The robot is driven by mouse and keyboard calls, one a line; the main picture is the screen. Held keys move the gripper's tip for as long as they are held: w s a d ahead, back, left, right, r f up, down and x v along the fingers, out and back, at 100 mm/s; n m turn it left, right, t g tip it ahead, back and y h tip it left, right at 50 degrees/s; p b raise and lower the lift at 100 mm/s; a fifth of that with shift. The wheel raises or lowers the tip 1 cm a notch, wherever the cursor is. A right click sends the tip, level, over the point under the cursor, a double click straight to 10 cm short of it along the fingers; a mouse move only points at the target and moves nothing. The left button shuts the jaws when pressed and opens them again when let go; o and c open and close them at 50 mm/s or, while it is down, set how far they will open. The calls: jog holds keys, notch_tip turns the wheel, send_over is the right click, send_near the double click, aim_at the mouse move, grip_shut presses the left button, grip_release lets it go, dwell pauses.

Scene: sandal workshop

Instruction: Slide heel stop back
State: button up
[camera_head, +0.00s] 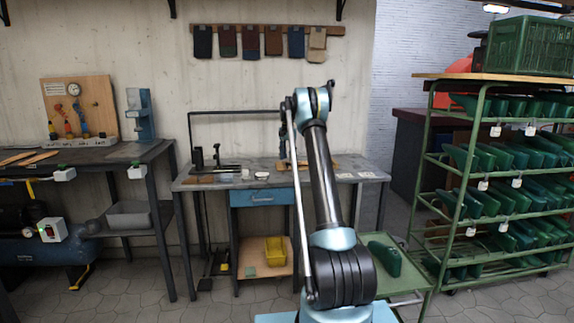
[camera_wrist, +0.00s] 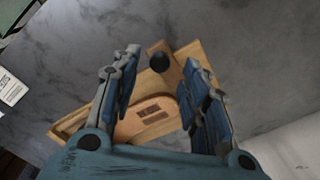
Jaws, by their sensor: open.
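In the wrist view, a light wooden jig (camera_wrist: 185,125) lies on the grey workbench top (camera_wrist: 225,35). A tan sole-shaped piece (camera_wrist: 140,125) with dark rectangular marks lies in the jig. A round black knob (camera_wrist: 160,63) sits near a brown wooden block (camera_wrist: 157,49) at the jig's upper end; this looks like the heel stop. My gripper (camera_wrist: 161,58) is open above the jig, with the knob between its fingertips in the picture. I cannot tell whether the fingers touch it. In the head view, my arm largely hides the jig.
In the head view, the workbench (camera_head: 352,171) has a blue drawer (camera_head: 262,197) and a dark upright tool (camera_head: 198,158) at its left. A green rack (camera_head: 427,160) stands at right. A green cart (camera_head: 405,280) stands low beside my arm. A white card (camera_wrist: 10,88) lies at the wrist view's left.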

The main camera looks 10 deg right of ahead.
jog(key=shift+f, duration=1.65)
jog(key=shift+c, duration=0.5)
grip_shut()
